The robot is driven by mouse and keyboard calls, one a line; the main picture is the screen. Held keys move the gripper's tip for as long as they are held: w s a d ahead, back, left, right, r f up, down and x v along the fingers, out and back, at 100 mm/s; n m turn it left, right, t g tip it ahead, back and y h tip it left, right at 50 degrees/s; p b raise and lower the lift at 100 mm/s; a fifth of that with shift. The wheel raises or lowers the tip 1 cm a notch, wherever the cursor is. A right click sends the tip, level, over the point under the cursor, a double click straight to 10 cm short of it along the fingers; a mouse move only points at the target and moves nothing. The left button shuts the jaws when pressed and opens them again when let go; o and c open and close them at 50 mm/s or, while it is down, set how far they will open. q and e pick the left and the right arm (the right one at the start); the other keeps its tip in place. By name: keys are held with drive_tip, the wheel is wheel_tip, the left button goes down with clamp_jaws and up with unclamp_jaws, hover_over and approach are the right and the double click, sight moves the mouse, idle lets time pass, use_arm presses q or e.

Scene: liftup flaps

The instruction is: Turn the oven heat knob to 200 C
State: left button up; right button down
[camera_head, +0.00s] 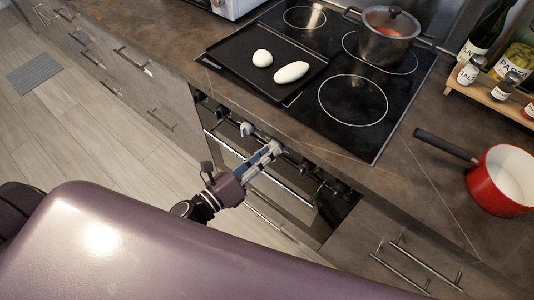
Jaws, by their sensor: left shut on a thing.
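The oven front (225,143) is below the cooktop, with a row of knobs along its top edge. My left gripper (269,152) reaches up to this row near its middle and is shut on an oven knob (277,147). The fingers hide most of that knob, so its pointer and any temperature marks cannot be read. A light-coloured knob (246,128) is just left of the gripper, and a dark knob (305,166) is to its right. My right gripper is not in view.
The black cooktop (395,110) above holds a griddle (245,52) with two white pieces and a lidded pot (385,48). A red saucepan (490,190) stands on the right counter. Drawer handles (400,272) stick out at lower right. The floor at left is mostly clear.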

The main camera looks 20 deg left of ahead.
use_arm(q)
drive_tip(key=shift+f+m, duration=0.1)
drive_tip(key=shift+m, duration=0.5)
drive_tip(key=o, duration=1.2)
drive_tip(key=shift+c, duration=0.2)
drive_tip(key=v, duration=1.2)
